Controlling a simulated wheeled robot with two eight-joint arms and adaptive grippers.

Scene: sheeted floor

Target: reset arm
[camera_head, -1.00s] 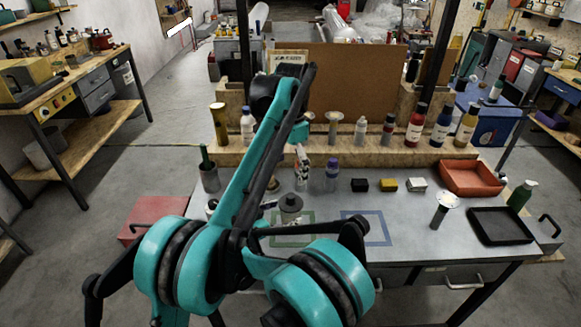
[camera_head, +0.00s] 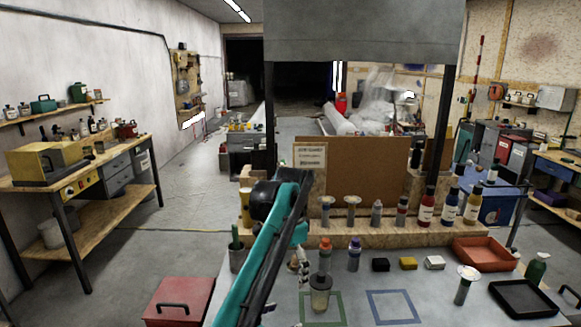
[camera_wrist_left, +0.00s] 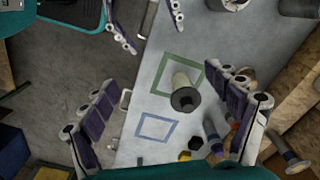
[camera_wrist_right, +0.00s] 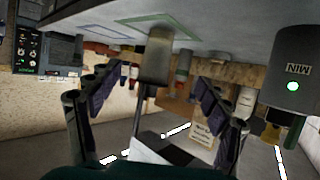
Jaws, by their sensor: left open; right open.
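My left gripper (camera_head: 301,266) shows in part in the head view, small beside the bench bottles. In the left wrist view its fingers (camera_wrist_left: 160,82) are spread wide and empty above the bench. A grey canister with a dark top (camera_head: 320,293) stands at the green taped square (camera_head: 345,310); it also shows in the left wrist view (camera_wrist_left: 184,95). A blue taped square (camera_head: 413,306) beside it is empty. My right gripper (camera_wrist_right: 150,88) is open in its wrist view, where the scene appears upside down. The canister (camera_wrist_right: 153,58) appears beyond its fingers, seemingly ungripped. The right gripper is not clear in the head view.
Orange-capped (camera_head: 325,258) and purple-capped (camera_head: 354,255) bottles stand behind the canister. Black (camera_head: 380,265), yellow (camera_head: 408,263) and white (camera_head: 435,262) blocks lie to the right. A red tray (camera_head: 480,256) and black tray (camera_head: 545,299) occupy the right side. A red box (camera_head: 180,302) is at left.

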